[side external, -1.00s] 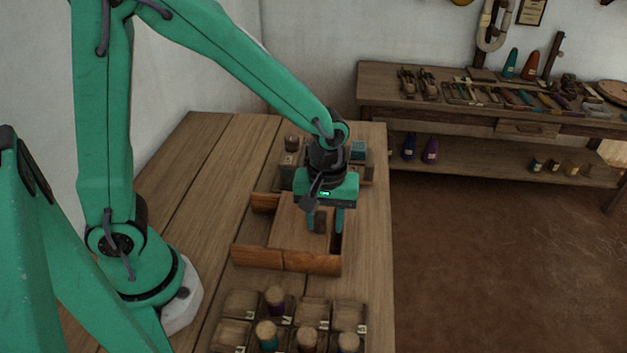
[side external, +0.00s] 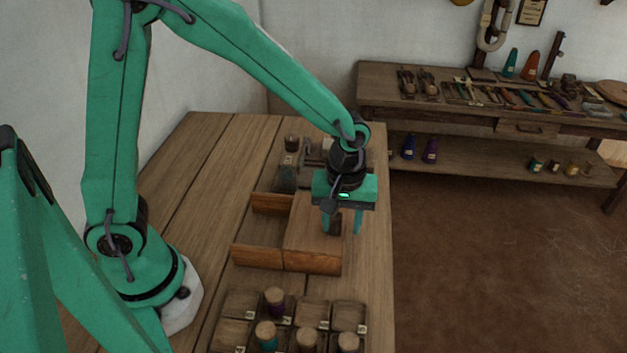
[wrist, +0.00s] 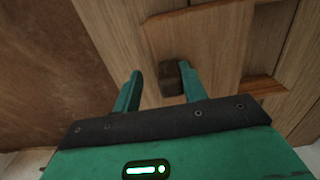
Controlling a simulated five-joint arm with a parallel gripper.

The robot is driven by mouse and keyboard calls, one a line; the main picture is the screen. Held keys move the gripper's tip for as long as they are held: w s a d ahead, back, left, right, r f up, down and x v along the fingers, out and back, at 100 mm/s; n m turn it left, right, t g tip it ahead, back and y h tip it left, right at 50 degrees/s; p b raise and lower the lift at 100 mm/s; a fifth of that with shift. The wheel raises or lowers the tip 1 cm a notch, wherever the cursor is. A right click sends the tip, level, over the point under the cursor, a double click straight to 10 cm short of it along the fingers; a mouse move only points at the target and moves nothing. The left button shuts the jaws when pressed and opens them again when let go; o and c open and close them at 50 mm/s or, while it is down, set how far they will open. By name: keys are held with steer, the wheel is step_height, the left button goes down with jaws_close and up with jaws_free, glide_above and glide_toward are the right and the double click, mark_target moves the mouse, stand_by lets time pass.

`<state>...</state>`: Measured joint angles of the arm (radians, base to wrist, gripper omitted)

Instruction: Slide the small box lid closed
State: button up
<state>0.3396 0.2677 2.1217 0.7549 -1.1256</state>
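The small wooden box (side external: 258,256) sits on the table. Its flat lid (side external: 305,218) covers the right part, and the left part of the box is open on top. The lid also shows in the wrist view (wrist: 208,40). A dark block-shaped knob (wrist: 170,79) stands on the lid near its right edge. My gripper (side external: 342,226) is over the lid's right end, fingers pointing down. In the wrist view my gripper (wrist: 161,82) is open, with the knob between the fingers, close to or touching the right finger and clear of the left one.
A compartment tray (side external: 240,304) with several spools stands in front of the box. Small items (side external: 291,144) stand behind it, partly hidden by my arm. The table's right edge is close beyond my gripper. Bare tabletop (side external: 195,190) lies to the left.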

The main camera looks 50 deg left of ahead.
steer(key=shift+a, duration=0.1)
stand_by(0.3)
steer(key=shift+s+a, duration=0.2)
steer(key=shift+s, duration=0.05)
steer(key=shift+o, duration=0.8)
steer(key=shift+r, duration=0.2)
steer(key=shift+r, duration=3.05)
steer(key=shift+a+r, duration=0.1)
steer(key=shift+r, duration=0.05)
